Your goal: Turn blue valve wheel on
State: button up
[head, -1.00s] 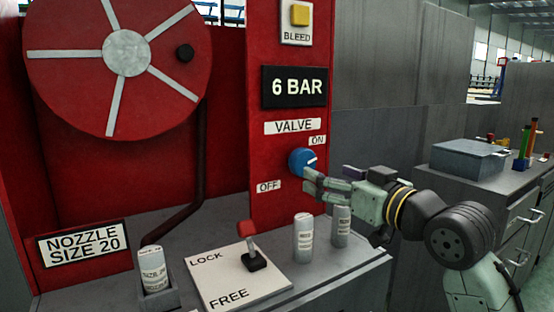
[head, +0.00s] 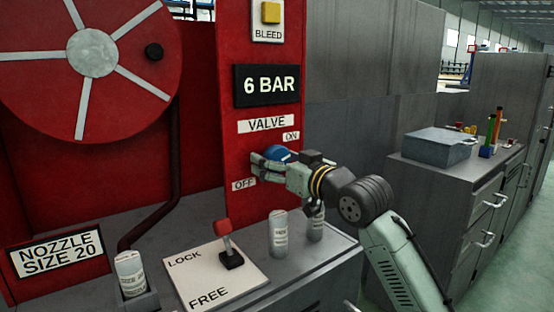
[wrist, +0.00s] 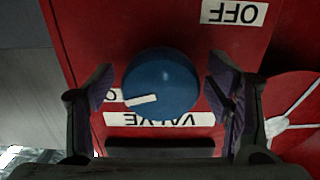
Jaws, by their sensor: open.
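The blue valve wheel (head: 278,152) is on the red panel, between the ON label (head: 291,136) and the OFF label (head: 243,184). My gripper (head: 264,166) is in front of it and hides its lower part. In the wrist view, which is upside down, the wheel (wrist: 165,80) sits between the two fingers of my open gripper (wrist: 160,92). A gap shows on each side of the wheel. Its white pointer mark (wrist: 141,100) points toward the ON label, which is partly hidden by the left finger. The OFF label (wrist: 234,12) is clear of the mark.
Below the panel, a grey bench holds two pale cylinders (head: 278,233) close under my arm and a red-tipped lever (head: 223,228) on a LOCK/FREE plate. A red reel (head: 150,90) is at left. A grey box (head: 437,148) stands on a cabinet at right.

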jog(key=shift+c, duration=0.3)
jog(key=c, duration=1.1)
jog(key=shift+f+b, duration=0.1)
jog(key=shift+b, duration=0.2)
jog(key=shift+n, duration=0.5)
jog(key=o, duration=1.2)
jog(key=shift+c, duration=0.2)
jog(key=v, duration=1.2)
